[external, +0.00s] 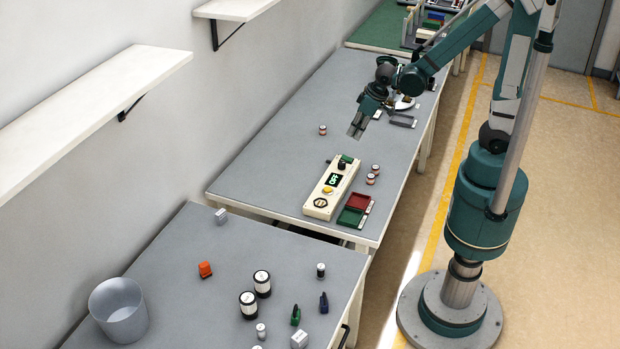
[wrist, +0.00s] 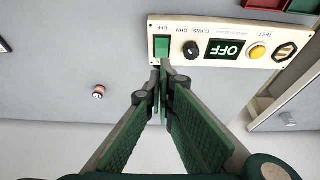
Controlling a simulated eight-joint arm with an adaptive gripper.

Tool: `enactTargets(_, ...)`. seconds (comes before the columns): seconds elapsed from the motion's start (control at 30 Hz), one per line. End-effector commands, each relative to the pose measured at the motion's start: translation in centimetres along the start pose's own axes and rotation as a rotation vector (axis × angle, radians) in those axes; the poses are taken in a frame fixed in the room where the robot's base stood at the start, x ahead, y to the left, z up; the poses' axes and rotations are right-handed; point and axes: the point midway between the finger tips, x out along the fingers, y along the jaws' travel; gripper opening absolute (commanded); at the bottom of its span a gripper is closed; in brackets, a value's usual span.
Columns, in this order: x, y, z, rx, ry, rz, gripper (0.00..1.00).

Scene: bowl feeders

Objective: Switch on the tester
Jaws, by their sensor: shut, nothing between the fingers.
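The tester (external: 317,204) is a cream box on the grey table. In the wrist view the tester (wrist: 222,62) shows its face upside down. Its display (wrist: 226,50) reads OFF. A green rocker switch (wrist: 162,46) marked OFF sits at its left end, beside a black knob (wrist: 190,50). A yellow button (wrist: 257,51) is toward the other end. My gripper (external: 355,132) is shut and empty, in the air near the switch end of the tester. In the wrist view its fingertips (wrist: 161,70) appear just below the switch; contact cannot be told.
Red (external: 360,202) and green (external: 350,217) trays lie right of the tester. Small resistor-like parts (external: 371,179) stand beside it, and another (external: 323,130) lies farther back. A nearer table holds a grey bin (external: 119,310) and several loose parts. A wall shelf (external: 90,95) is at left.

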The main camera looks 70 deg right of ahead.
Motion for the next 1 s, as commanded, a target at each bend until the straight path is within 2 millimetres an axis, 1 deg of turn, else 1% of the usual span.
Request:
enactTargets(0.03,0.6,0.0,0.0,0.0,0.0,0.0,0.0)
enactTargets(1.0,8.4,0.0,0.0,0.0,0.0,0.0,0.0)
